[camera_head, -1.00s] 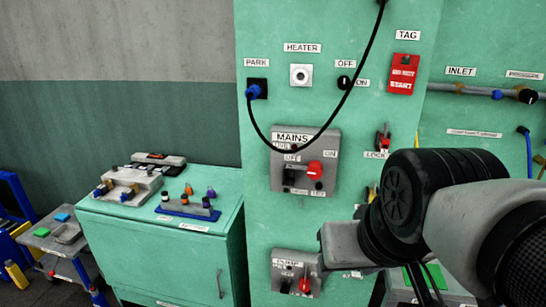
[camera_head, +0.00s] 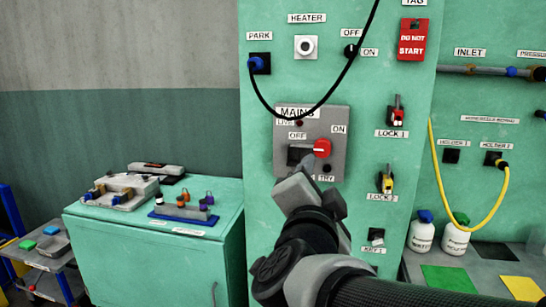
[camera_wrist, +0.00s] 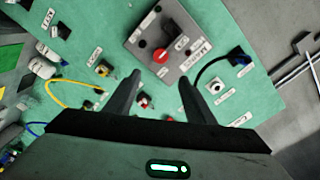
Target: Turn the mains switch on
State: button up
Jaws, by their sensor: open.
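The mains switch box (camera_head: 339,153) is a grey plate labelled MAINS on the green cabinet front. It carries a red round knob (camera_head: 321,148), OFF and ON labels, a small LIVE lamp and a black block (camera_head: 298,156) left of the knob. I cannot tell the switch's setting. In the wrist view the box (camera_wrist: 140,42) is turned, with the red knob (camera_wrist: 160,55) beyond my fingertips. My gripper (camera_wrist: 160,77) is open and empty, its two dark fingers apart and pointing toward the box. In the head view my wrist covers the area just below the box.
A black cable (camera_head: 333,90) loops from the PARK socket across the top of the box. Red LOCK 1 (camera_head: 397,112) and yellow LOCK 2 (camera_head: 386,180) hang to the right. A green cabinet (camera_head: 150,255) with fixtures on top stands at the left.

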aim_at(323, 150)
jog(key=p+x, duration=0.2)
jog(key=x, duration=1.4)
jog(key=shift+w, duration=0.2)
grip_shut()
